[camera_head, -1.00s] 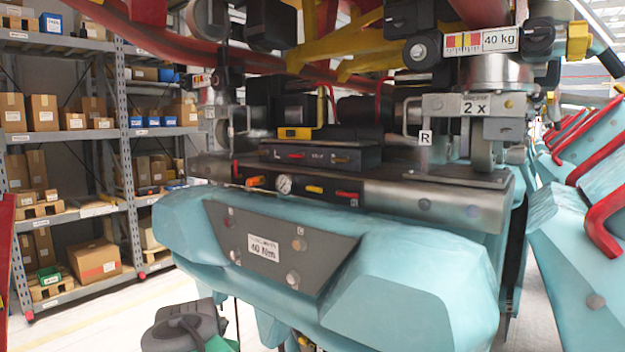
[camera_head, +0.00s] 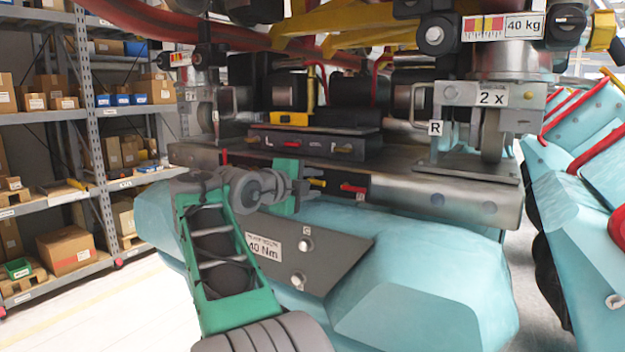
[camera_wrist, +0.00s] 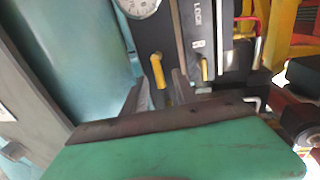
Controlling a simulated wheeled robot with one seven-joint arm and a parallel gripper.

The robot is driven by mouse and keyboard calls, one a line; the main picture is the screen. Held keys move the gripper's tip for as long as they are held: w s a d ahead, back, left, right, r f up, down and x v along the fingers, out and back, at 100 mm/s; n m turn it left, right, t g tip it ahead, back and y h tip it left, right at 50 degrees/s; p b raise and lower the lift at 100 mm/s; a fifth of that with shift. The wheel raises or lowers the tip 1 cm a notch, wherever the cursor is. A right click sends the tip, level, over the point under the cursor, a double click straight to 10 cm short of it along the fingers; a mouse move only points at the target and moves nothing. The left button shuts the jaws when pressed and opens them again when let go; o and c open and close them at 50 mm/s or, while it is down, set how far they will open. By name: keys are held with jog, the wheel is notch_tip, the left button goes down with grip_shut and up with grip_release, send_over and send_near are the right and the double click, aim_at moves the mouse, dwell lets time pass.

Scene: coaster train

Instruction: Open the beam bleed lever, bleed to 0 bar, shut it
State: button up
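In the head view my gripper (camera_head: 298,187) is in front of the dark lever panel on the grey beam. A yellow lever (camera_head: 317,183) and a red lever (camera_head: 352,188) show just right of it. In the wrist view a round white gauge (camera_wrist: 138,4) is cut off at the top edge, its reading not legible. The yellow lever beside it (camera_wrist: 158,70) lies between and just beyond my two grey fingertips, which are apart. I cannot tell whether they touch it. The gauge and the panel's left part are hidden behind my gripper in the head view.
A dark box (camera_head: 315,146) with small levers sits just above the panel; a second yellow lever (camera_wrist: 205,69) shows near it in the wrist view. A grey plate marked 40 Nm (camera_head: 330,248) and turquoise bodywork (camera_head: 440,280) lie below. Shelves (camera_head: 95,130) stand left.

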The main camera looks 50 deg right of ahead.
jog(key=shift+d, duration=0.25)
jog(key=shift+f, duration=0.1)
jog(key=shift+c, duration=0.3)
grip_shut()
